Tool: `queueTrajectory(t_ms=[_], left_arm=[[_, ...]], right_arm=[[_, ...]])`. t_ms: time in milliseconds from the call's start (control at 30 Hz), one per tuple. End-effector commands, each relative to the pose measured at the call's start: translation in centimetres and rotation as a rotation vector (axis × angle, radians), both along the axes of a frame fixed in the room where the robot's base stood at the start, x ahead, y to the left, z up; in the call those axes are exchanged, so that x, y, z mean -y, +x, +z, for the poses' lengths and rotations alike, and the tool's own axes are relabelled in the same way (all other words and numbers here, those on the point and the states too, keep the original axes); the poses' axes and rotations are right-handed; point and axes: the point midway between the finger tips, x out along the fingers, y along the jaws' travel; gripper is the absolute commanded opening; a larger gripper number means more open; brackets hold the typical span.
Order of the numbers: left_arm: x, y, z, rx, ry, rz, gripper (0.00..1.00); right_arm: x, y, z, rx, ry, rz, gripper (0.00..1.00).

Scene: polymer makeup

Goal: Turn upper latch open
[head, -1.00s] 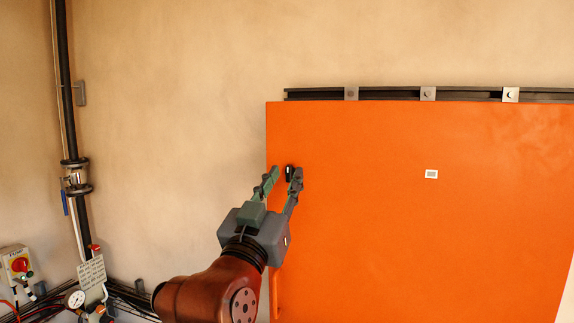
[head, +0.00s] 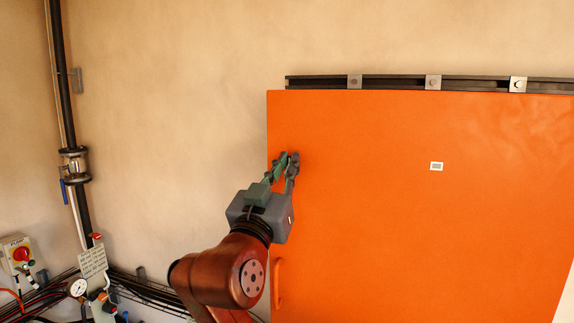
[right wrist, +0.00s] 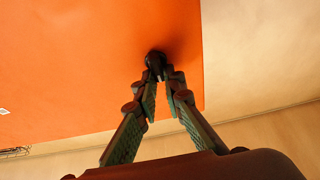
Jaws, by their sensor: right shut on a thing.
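The upper latch (right wrist: 155,60) is a small black knob on the orange door (head: 400,220), near its upper left edge. In the head view my fingers hide most of it. My right gripper (head: 286,160) is at the latch, with its fingers closed on it. In the right wrist view its fingertips (right wrist: 160,75) meet around the latch's near end, and the latch's far end shows just past the tips. My left gripper is not in view.
An orange handle (head: 279,284) is lower on the door's left edge. A black rail (head: 390,83) with metal brackets runs above the door. A pipe with a valve (head: 74,164), a control box (head: 18,256) and a gauge (head: 78,287) stand at left. The wall between is bare.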

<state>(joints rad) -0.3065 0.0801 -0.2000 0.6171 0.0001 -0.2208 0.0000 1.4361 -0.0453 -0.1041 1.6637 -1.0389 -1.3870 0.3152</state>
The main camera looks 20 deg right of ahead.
Motion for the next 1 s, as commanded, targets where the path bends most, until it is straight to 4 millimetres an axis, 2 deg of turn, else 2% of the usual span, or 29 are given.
queueTrajectory(t_ms=[533,1000], left_arm=[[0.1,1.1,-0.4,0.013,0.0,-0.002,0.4],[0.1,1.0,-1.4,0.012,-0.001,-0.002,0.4]], right_arm=[[-0.1,0.1,-0.1,0.041,0.063,0.001,0.0],[0.1,0.0,-0.2,0.259,0.388,0.001,0.0]])
